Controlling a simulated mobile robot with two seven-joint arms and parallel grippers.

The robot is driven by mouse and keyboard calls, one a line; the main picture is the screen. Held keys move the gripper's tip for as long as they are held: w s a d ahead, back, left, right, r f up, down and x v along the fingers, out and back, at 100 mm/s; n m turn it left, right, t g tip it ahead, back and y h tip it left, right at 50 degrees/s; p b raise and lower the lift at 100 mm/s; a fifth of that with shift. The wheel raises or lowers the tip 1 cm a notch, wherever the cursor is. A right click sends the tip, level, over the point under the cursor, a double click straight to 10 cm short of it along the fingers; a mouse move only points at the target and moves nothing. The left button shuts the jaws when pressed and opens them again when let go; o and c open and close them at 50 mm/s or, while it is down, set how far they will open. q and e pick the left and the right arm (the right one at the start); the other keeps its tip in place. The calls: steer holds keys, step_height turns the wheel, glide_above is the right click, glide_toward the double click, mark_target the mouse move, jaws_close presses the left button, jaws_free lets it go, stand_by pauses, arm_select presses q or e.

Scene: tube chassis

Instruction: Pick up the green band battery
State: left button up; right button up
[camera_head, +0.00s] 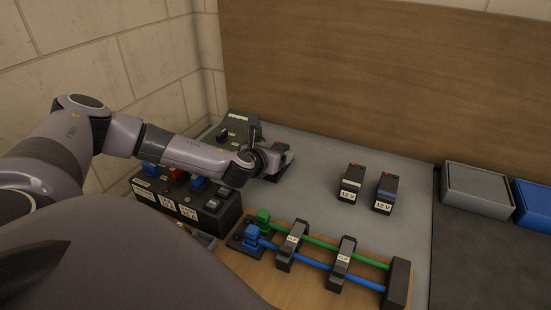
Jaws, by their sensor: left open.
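Two upright black 12 V batteries stand on the grey table top (310,150) right of centre. The left one has a pale band (352,183) and the other has a blue band (386,193); both have a red spot on top. My left gripper (276,163) is open and low over the table, left of them. A dark object with a red spot on top (287,148) shows at its fingers, partly hidden by them. It looks like another battery, but I cannot make out a green band on it. My right gripper is not in view.
A black box with a knob (231,131) stands behind the gripper. A black panel with coloured parts (190,208) lies under my left arm. A wooden board (270,287) with green and blue tubes in clips is in front. Grey (476,188) and blue (536,203) bins stand right.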

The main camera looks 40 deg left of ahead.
arm_select(q)
steer(key=shift+w+a+f, duration=0.1)
steer(key=shift+w, duration=0.2)
steer(key=c, duration=1.3)
jaws_close()
steer(key=shift+r, duration=0.2)
